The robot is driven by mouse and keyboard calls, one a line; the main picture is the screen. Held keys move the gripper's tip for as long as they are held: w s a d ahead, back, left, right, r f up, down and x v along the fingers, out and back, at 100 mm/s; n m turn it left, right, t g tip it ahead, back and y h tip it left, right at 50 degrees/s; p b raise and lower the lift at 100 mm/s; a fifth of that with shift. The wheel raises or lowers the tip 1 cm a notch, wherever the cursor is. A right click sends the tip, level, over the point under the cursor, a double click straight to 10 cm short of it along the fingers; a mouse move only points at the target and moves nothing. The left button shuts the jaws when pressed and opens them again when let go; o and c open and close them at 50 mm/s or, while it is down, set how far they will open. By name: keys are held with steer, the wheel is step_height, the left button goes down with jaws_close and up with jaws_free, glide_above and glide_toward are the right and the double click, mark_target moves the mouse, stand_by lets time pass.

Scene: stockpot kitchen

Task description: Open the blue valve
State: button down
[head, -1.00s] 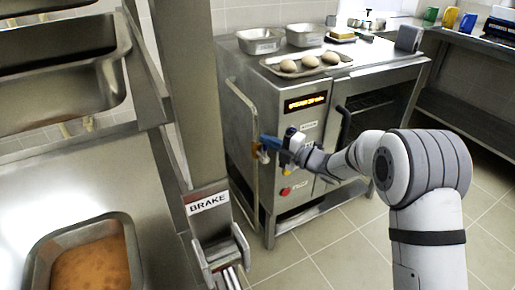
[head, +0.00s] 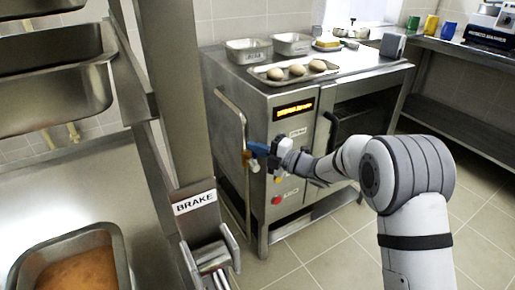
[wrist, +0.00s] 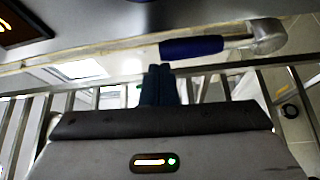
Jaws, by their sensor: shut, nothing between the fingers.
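The blue valve handle (wrist: 192,47) shows in the wrist view as a dark blue grip on a silver lever, just beyond my fingertips. My gripper (wrist: 160,68) is shut and empty, its two dark blue fingers together, pointing at the handle near its left end. Whether they touch cannot be told. In the head view my gripper (head: 256,148) is at the oven's front left edge, beside a brass-coloured fitting (head: 246,157) on a vertical pipe. There the blue of handle and fingers cannot be told apart.
The steel oven (head: 290,150) has a lit display, a red button (head: 277,200) and a tray of rolls (head: 292,72) on top. A rack post with a BRAKE label (head: 195,202) stands left. A pan of orange food (head: 85,272) is at lower left. Floor is clear at right.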

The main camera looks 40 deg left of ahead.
steer(key=s+d, duration=0.2)
steer(key=d, duration=0.7)
steer(key=shift+s+f+p, duration=0.15)
steer(key=shift+s+p, duration=0.05)
steer(key=shift+p, duration=0.2)
